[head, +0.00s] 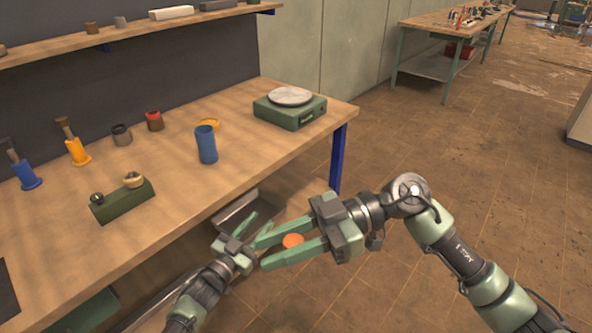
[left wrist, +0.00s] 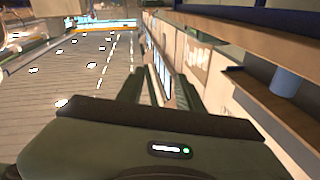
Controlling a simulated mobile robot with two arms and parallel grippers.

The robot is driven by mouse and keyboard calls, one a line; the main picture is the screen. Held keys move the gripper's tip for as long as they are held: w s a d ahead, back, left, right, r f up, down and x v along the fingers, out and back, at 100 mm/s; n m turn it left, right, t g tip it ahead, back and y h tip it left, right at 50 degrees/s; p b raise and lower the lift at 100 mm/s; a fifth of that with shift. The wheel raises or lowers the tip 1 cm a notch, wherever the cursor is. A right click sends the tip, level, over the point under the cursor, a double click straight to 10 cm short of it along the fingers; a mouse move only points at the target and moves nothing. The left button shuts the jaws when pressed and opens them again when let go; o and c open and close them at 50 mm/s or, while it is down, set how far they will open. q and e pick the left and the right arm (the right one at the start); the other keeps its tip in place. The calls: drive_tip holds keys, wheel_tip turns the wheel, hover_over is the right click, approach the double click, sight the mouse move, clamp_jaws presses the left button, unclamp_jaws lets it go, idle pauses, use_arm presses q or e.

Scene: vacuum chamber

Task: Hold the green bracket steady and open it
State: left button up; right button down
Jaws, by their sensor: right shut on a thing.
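My right gripper (head: 263,254) comes in from the right in front of the table. An orange round top (head: 292,241) shows between its fingers, and they are shut on this thing. Its lower part is hidden, so I cannot tell whether it belongs to the green bracket. My left gripper (head: 258,222) is open and empty, just left of the right fingertips. Its parted fingers show in the left wrist view (left wrist: 170,88). A green block (head: 122,201) with two knobs lies on the table; I cannot tell whether it is the bracket.
The wooden table (head: 180,185) carries a blue cup (head: 206,144), a green scale (head: 290,108) and several small fittings. A grey tray (head: 237,207) sits below its front edge. A shelf (head: 130,30) runs along the wall. The floor at the right is open.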

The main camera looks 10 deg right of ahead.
use_arm(q)
drive_tip(key=s+d+r+m+g+h, duration=0.1)
drive_tip(key=d+r+m+g+h, duration=0.3)
drive_tip(key=r, duration=0.6)
drive_tip(key=s+d+r+m+g+h, duration=0.1)
drive_tip(key=d+r+m+g+h, duration=0.3)
drive_tip(key=r, duration=0.5)
drive_tip(key=s+d+r+m+g+y, duration=0.3)
drive_tip(key=s+d+r+m+g, duration=0.5)
drive_tip(key=s+r+m+g, duration=0.5)
drive_tip(key=s+r+m+y, duration=0.3)
drive_tip(key=s+y, duration=0.2)
drive_tip(key=s, duration=0.2)
drive_tip(key=t+y, duration=0.7)
drive_tip(key=y, duration=0.6)
hover_over(296, 240)
wheel_tip(296, 240, down, 11)
drive_tip(key=shift+f, duration=0.1)
